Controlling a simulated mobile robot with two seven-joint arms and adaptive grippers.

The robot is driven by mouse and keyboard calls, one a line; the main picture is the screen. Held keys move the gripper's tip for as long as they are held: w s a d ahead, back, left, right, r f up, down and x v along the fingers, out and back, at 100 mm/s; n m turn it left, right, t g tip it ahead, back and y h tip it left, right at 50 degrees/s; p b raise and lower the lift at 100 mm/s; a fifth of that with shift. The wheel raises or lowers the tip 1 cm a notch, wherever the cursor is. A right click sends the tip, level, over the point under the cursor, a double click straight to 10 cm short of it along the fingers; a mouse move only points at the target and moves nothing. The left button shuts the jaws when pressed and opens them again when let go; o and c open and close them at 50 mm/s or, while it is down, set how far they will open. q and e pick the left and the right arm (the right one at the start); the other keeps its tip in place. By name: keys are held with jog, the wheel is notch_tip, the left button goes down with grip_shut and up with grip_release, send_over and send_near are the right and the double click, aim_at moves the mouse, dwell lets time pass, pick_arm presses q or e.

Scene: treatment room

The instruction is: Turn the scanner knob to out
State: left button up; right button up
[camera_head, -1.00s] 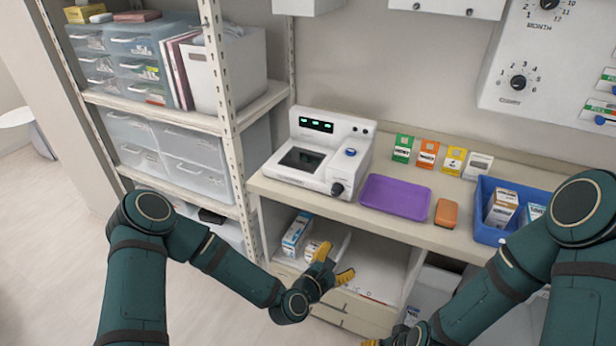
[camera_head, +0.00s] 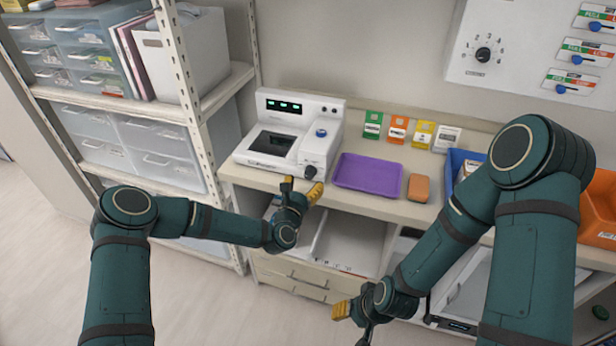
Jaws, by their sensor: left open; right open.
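The white scanner (camera_head: 284,138) stands on the counter, with a dark window, a green-lit display and a blue button on top. Its black knob (camera_head: 310,172) is on the front right corner; I cannot read its setting. My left gripper (camera_head: 301,188) is open, its yellow fingertips just below and in front of the knob, apart from it as far as I can tell. My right gripper (camera_head: 341,311) is lower, in front of the cabinet; it is open and empty, with its fingers partly hidden by the wrist.
A purple tray (camera_head: 368,188) and an orange block (camera_head: 418,188) lie right of the scanner. Small colored boxes (camera_head: 397,129) stand behind. A shelf rack (camera_head: 190,110) with drawers borders the left. A wall panel (camera_head: 535,60) with a dial and blue sliders hangs upper right.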

aim_at(308, 177)
pick_arm(q)
jog(key=shift+x, duration=1.85)
jog(key=shift+o, duration=0.2)
grip_shut()
